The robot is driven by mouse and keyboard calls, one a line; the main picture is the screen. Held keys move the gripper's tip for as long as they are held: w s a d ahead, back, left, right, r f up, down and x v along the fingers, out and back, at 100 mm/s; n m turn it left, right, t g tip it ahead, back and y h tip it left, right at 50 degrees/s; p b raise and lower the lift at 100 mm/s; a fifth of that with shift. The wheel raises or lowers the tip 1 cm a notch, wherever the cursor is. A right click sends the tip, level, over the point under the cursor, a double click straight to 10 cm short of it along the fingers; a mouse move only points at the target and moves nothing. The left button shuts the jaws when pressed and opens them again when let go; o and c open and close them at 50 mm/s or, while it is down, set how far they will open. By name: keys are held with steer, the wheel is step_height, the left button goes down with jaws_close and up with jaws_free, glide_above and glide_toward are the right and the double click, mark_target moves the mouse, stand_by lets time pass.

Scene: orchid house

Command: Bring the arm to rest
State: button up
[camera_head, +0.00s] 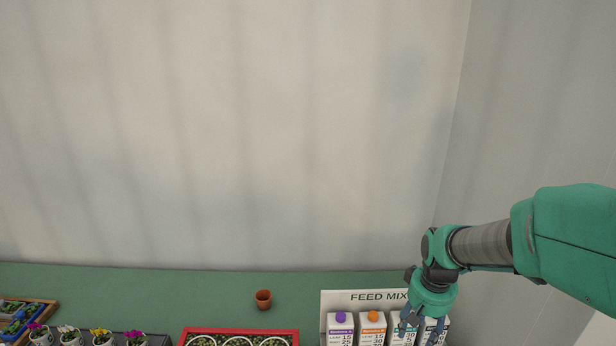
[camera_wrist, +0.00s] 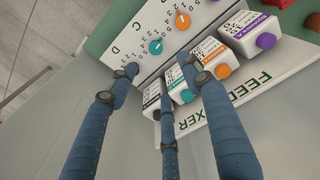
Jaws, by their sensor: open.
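My gripper (camera_head: 424,326) hangs fingers-down at the right of the head view, over the row of cartons of the feed mixer (camera_head: 352,297). In the wrist view my gripper's blue fingers (camera_wrist: 158,72) are spread apart and I see nothing held between them. They reach across the cartons toward the mixer's white dial panel (camera_wrist: 133,42). Whether a fingertip touches the panel or a carton, I cannot tell. The teal-capped carton (camera_wrist: 182,89) is partly behind the fingers.
A purple-capped carton (camera_head: 340,328) and an orange-capped carton (camera_head: 372,328) stand left of my gripper. A terracotta pot (camera_head: 263,299) stands on the green bench (camera_head: 150,285). A red-rimmed tray (camera_head: 240,331) and flower pots are farther left. The space above the bench is clear.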

steer(key=s+a+r+t, duration=0.2)
steer(key=s+a+r, duration=0.1)
steer(key=s+r, duration=0.6)
steer(key=s+a+r+t, duration=0.2)
steer(key=s+a+r, duration=0.2)
steer(key=s+r, duration=0.6)
steer(key=shift+s, duration=1.15)
steer(key=shift+a, duration=0.1)
